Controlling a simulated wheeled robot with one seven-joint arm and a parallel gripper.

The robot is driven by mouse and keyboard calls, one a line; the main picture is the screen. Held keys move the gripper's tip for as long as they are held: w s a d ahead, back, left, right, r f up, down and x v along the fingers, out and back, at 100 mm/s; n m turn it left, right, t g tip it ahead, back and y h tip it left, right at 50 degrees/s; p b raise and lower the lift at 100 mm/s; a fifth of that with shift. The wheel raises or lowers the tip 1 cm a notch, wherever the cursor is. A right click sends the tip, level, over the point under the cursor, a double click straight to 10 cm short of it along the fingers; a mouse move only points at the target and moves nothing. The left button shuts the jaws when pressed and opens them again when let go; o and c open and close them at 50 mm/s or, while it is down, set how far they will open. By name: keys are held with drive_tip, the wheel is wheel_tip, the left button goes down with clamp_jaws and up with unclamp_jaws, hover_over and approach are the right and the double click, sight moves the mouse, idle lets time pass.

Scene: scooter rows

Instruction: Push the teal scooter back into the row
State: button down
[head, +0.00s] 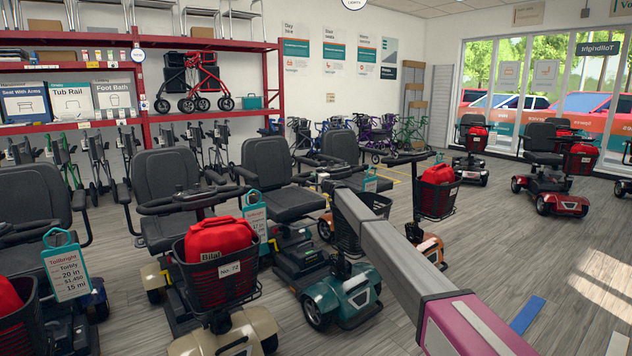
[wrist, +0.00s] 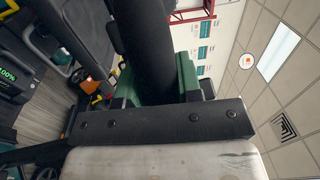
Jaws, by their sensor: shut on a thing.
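The teal scooter (head: 340,296) stands between the cream scooter (head: 225,335) on its left and the orange scooter (head: 430,246) on its right. Its dark seat (head: 285,198) is behind, and a black front basket (head: 367,228) is partly covered by my arm. My arm reaches in from the lower right to its handlebar area. The head view does not show my fingers clearly. In the wrist view, my gripper (wrist: 157,82) has green-padded fingers closed on a thick black bar (wrist: 160,45), apparently part of the teal scooter's handlebar.
Other scooters stand at left and by the windows. Red shelving (head: 210,44) and folded walkers line the back. A blue strip (head: 527,314) lies on the open wood floor at right.

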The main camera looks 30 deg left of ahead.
drive_tip(key=shift+a+f, duration=0.1)
drive_tip(key=shift+a, duration=0.05)
drive_tip(key=c, duration=0.8)
unclamp_jaws()
drive_tip(key=v, duration=1)
drive_tip(key=shift+s+d, duration=0.1)
drive_tip(key=shift+d, duration=0.25)
